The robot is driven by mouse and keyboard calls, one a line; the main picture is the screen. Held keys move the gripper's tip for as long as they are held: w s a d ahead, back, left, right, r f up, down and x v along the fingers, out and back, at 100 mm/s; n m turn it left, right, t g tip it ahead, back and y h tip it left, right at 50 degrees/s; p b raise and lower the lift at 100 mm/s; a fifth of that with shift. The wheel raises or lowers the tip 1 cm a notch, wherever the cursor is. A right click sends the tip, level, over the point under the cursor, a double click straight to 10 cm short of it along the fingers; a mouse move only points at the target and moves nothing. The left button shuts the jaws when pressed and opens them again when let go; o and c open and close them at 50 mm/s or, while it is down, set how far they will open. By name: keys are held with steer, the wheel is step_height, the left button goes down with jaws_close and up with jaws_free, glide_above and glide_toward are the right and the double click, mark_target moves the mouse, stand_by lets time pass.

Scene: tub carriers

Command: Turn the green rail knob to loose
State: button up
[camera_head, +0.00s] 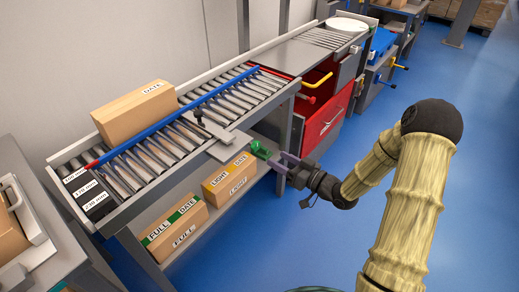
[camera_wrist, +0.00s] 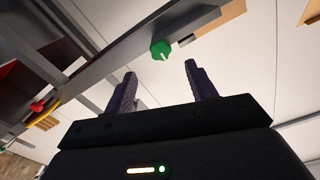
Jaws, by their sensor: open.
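The green rail knob (camera_head: 259,149) sits at the front edge of the roller conveyor, by a grey plate. In the wrist view the green knob (camera_wrist: 161,50) shows a small pale mark on its face, and lies just beyond the fingertips, between their lines. My gripper (camera_head: 278,160) is open, close in front of the knob and apart from it. In the wrist view my gripper (camera_wrist: 160,72) has both dark purple fingers spread with nothing between them. I cannot tell the knob's setting from its mark.
The blue rail (camera_head: 165,122) runs along the rollers beside a DATE carton (camera_head: 130,118). Labelled cartons, FULL DATE (camera_head: 172,230) and LIGHT DATE (camera_head: 228,180), stand on the shelf below. A red drawer cabinet (camera_head: 325,122) stands to the right. The blue floor (camera_head: 300,235) in front is clear.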

mark_target(257, 148)
steer(key=x, duration=0.9)
steer(key=c, duration=1)
steer(key=shift+b, duration=0.3)
